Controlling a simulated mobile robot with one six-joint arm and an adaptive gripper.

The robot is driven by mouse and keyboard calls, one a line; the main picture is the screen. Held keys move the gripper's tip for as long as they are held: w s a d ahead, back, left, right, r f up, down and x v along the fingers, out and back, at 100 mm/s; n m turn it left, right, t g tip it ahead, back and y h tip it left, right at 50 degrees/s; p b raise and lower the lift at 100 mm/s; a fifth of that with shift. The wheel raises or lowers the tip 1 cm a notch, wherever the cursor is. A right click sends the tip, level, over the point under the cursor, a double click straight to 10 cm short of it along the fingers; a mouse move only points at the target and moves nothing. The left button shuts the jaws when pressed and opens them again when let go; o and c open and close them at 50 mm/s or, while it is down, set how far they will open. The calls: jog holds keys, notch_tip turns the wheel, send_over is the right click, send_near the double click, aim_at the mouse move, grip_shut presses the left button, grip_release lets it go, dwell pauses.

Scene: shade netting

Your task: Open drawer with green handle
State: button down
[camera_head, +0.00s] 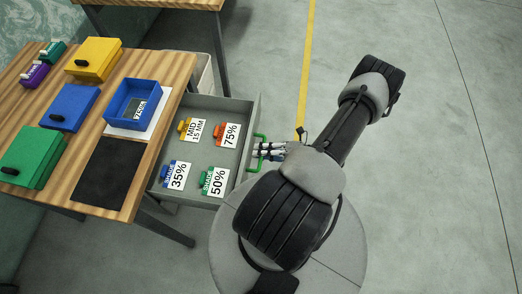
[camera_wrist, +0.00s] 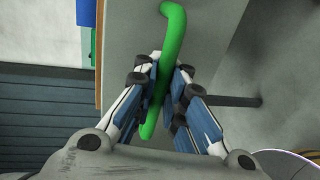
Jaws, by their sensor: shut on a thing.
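The grey drawer (camera_head: 212,104) is pulled out from under the wooden table, and its inside shows. Its green handle (camera_head: 254,167) is on the drawer's front face, at the right side in the head view. My gripper (camera_head: 268,151) is at this handle. In the wrist view the green handle (camera_wrist: 174,45) runs between the two fingers of my gripper (camera_wrist: 170,85), which are shut on it. The drawer's front panel (camera_wrist: 130,35) shows behind the handle in the wrist view. Inside the drawer lie several labelled tags, among them the 75% tag (camera_head: 229,134) and the 35% tag (camera_head: 176,175).
The wooden table (camera_head: 150,75) carries a yellow box (camera_head: 94,59), a blue box (camera_head: 70,107), a green box (camera_head: 33,155), an open blue tray (camera_head: 134,103) and a black mat (camera_head: 106,172). A table leg (camera_head: 168,228) stands beside the drawer. The floor to the right is clear.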

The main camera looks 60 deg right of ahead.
jog(key=c, duration=1.7)
grip_release()
jog(key=v, duration=1.2)
